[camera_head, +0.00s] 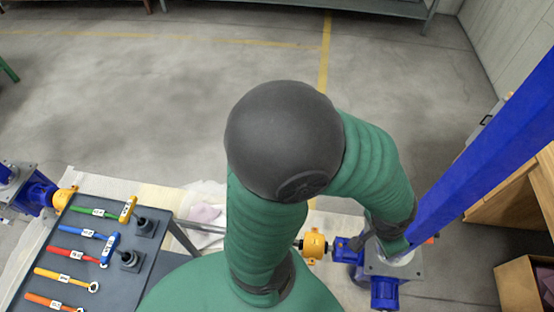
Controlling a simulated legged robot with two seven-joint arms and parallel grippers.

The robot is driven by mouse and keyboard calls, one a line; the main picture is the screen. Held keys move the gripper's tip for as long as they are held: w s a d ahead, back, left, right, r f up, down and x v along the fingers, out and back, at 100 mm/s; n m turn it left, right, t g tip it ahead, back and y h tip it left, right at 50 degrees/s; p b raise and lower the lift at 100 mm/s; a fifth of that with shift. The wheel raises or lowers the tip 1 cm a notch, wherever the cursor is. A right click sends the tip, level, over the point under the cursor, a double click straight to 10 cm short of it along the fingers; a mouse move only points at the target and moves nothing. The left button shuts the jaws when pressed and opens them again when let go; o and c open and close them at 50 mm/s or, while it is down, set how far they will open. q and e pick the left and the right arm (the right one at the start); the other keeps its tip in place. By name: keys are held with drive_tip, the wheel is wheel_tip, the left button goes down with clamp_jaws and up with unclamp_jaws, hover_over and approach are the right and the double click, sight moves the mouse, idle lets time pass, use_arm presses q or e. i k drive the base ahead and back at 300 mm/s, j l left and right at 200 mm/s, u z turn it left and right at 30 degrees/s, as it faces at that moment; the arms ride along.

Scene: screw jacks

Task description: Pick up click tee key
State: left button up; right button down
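Labelled tools lie in a column on a dark grey tray top (68,218) at the lower left. A green tool (92,212) ends in a yellow crossbar (128,209), giving it a tee shape. Below it a blue tool (85,232) ends in a blue crossbar (110,248), also a tee shape. I cannot read the labels, so I cannot tell which is the click tee key. Neither of my grippers shows in this view. A green-covered limb with a dark round joint fills the middle and hides what lies behind it.
Red (72,253), yellow (62,275) and orange (45,299) ring-ended tools lie below. Two black sockets (145,224) (130,259) stand beside the tees. Blue jack units stand left (36,190) and right (385,290). A blue beam (490,150) slants at right. Floor behind is clear.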

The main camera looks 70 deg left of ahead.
sight(111, 246)
drive_tip(key=u, duration=4.3)
drive_tip(key=i+l+z, duration=0.1)
drive_tip(key=i+z, duration=0.2)
drive_tip(key=i, duration=0.3)
